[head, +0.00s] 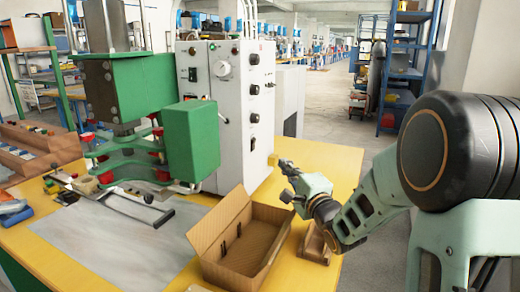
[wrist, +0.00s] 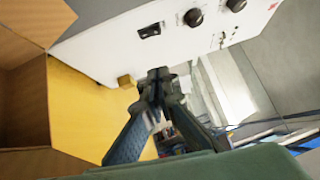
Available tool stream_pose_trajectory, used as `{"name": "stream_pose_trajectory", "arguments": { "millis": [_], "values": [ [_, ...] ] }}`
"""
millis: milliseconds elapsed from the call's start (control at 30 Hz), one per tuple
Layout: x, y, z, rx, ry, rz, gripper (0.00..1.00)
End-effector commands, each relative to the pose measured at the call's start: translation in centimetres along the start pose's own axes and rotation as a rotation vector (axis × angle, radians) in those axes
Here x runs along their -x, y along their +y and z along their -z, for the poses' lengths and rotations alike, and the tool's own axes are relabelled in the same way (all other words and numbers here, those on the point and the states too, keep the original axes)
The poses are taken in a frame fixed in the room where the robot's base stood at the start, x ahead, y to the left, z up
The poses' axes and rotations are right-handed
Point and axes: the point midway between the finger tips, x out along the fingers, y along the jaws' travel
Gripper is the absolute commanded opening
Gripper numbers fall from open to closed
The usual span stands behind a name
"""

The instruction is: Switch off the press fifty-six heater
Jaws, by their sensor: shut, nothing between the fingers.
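A white control cabinet (head: 228,110) stands behind the green press (head: 190,140) on the yellow table. Its right side carries black knobs (head: 254,90) in a column and a dark switch (head: 253,144) low down. The wrist view shows the cabinet side (wrist: 110,50) with a black rocker switch (wrist: 149,30), two black knobs (wrist: 193,17) and a small toggle (wrist: 222,39). Labels are too small to read, so I cannot tell which is the heater switch. My gripper (head: 285,168) is shut and empty, in front of the cabinet's right side and apart from it; its fingertips (wrist: 158,73) show below the rocker switch.
An open cardboard box (head: 240,240) stands on the yellow table (head: 330,160) close below my gripper; a wooden block (head: 315,245) is beside it. A metal frame tool (head: 120,200) lies at left. The aisle right of the cabinet is open, with blue shelving (head: 405,75) further back.

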Motion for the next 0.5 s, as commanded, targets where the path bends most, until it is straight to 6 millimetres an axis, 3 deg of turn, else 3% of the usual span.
{"name": "stream_pose_trajectory", "arguments": {
  "millis": [333,500],
  "values": [
    [-0.2,0.0,0.0,0.0,0.0,0.0,0.0],
    [-1.7,0.1,0.0,0.0,0.0,0.001,0.0]
  ]
}}
